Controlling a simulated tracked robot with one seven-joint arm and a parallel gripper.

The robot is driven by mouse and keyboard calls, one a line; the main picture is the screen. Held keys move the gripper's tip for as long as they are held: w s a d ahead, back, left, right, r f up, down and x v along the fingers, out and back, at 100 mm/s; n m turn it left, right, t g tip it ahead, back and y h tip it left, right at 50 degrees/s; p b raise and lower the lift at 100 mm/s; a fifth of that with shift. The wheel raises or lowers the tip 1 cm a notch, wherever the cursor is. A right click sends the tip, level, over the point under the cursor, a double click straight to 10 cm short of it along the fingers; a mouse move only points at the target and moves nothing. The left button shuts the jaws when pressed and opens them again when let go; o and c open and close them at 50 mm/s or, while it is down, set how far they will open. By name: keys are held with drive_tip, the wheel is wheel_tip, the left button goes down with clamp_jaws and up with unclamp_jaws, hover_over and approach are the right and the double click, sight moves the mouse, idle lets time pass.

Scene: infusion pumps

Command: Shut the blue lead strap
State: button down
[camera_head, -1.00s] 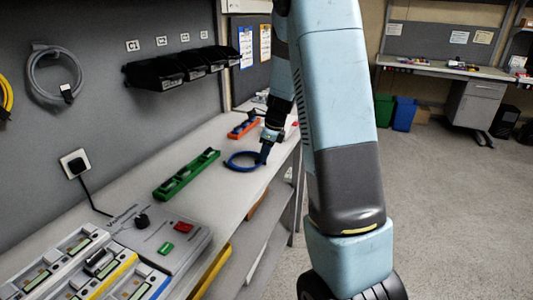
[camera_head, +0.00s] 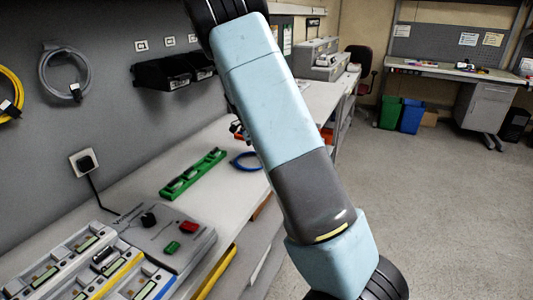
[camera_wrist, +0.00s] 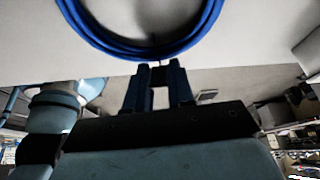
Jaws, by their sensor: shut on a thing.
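The blue lead (camera_head: 243,160) lies coiled on the bench beyond the green strip, partly hidden behind my arm. In the wrist view the blue lead (camera_wrist: 100,38) curves across the top of the picture as thick loops. My gripper (camera_wrist: 158,64) meets the near edge of the coil with its two dark fingertips, and it is shut on the lead there. A narrow gap shows between the fingers below the tips. The strap is too small and dark to make out. My gripper is hidden behind my arm in the head view.
A green strip (camera_head: 193,174) lies on the bench (camera_head: 215,205) left of the lead. A grey box with red and green buttons (camera_head: 165,235) stands nearer. Black bins (camera_head: 165,72) hang on the wall. Open floor lies to the right.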

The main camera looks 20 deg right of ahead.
drive_tip(key=shift+w+a+f+g+h, duration=0.1)
drive_tip(key=shift+a+f+g+h, duration=0.05)
drive_tip(key=shift+g+h, duration=0.25)
idle(0.3)
drive_tip(key=c, duration=1)
unclamp_jaws()
drive_tip(key=shift+o, duration=0.2)
drive_tip(key=v, duration=1.3)
drive_tip(key=shift+w+a+r, duration=0.2)
drive_tip(key=shift+w+a, duration=0.1)
